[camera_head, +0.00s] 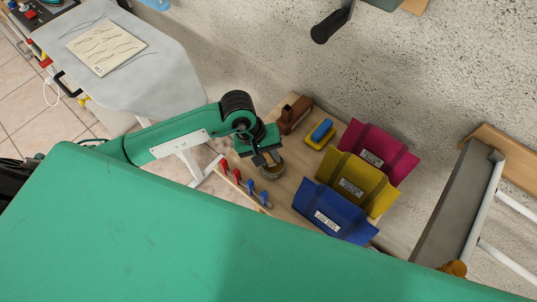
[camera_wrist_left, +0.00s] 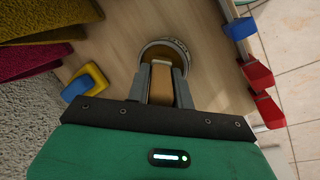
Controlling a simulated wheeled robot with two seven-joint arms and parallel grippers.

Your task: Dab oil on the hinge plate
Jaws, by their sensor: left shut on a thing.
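My left gripper (camera_head: 265,159) points down over a round tin (camera_head: 272,171) on the wooden bench top. In the left wrist view, its two grey fingers (camera_wrist_left: 161,88) are shut on a tan, block-like piece (camera_wrist_left: 161,78). The far end of that piece overlaps the open tin (camera_wrist_left: 166,45), which has a pale rim; I cannot tell whether it touches inside. What the tin holds is mostly hidden by the gripper. I cannot pick out a hinge plate for certain in either view. My right gripper is not in view.
Beside the tin are a brown block-shaped thing (camera_head: 292,113) and a blue-and-yellow piece (camera_head: 321,133). Magenta (camera_head: 378,153), yellow (camera_head: 354,184) and blue (camera_head: 332,213) labelled pouches stand to the right. Red and blue-handled tools (camera_head: 240,183) line the bench's left edge.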

